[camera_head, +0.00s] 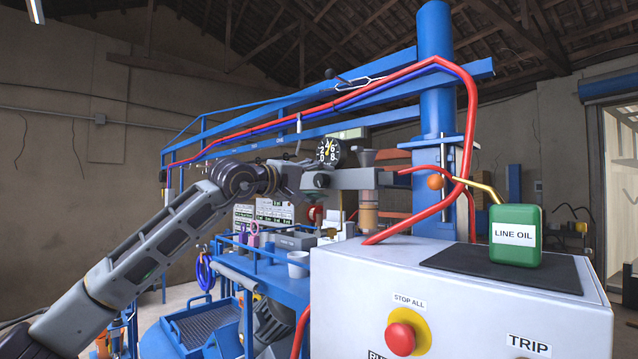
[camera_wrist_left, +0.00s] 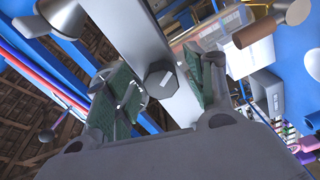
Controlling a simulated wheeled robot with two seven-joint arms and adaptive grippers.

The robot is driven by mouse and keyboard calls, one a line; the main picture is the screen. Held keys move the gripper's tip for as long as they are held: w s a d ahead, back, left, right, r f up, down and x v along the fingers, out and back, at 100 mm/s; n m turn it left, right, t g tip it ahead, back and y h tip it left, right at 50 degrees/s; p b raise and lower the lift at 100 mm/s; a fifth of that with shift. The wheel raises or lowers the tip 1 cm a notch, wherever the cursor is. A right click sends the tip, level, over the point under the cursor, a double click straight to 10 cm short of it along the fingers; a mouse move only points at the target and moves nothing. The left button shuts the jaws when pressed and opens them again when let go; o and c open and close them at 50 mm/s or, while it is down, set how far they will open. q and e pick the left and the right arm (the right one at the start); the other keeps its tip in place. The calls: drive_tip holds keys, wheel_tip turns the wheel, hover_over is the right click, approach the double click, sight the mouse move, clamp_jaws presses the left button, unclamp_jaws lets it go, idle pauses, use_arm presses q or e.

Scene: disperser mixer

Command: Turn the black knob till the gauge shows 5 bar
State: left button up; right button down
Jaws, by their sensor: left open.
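The black knob (camera_wrist_left: 160,79) shows in the left wrist view as a dark, many-sided cap with a pale mark on its face. My left gripper (camera_wrist_left: 168,84) is open, its green-padded fingers on either side of the knob; I cannot tell whether either touches it. In the head view my left gripper (camera_head: 314,181) is at the left end of the grey air unit (camera_head: 352,179) and hides the knob. The round black gauge (camera_head: 329,151) stands just above, with white numerals and a yellow needle; its exact reading is too small to tell. My right gripper is out of view.
An amber bowl (camera_head: 368,211) hangs under the air unit. A red hose (camera_head: 466,130) loops around the blue column (camera_head: 436,80). A white control cabinet (camera_head: 470,305) with a red stop button (camera_head: 401,338) and a green oil can (camera_head: 515,235) fills the right front.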

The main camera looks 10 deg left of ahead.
use_arm(q)
drive_tip(key=v, duration=1.1)
drive_tip(key=shift+s, duration=0.2)
drive_tip(key=shift+a+f, duration=0.1)
drive_tip(key=shift+a, duration=0.05)
idle(0.5)
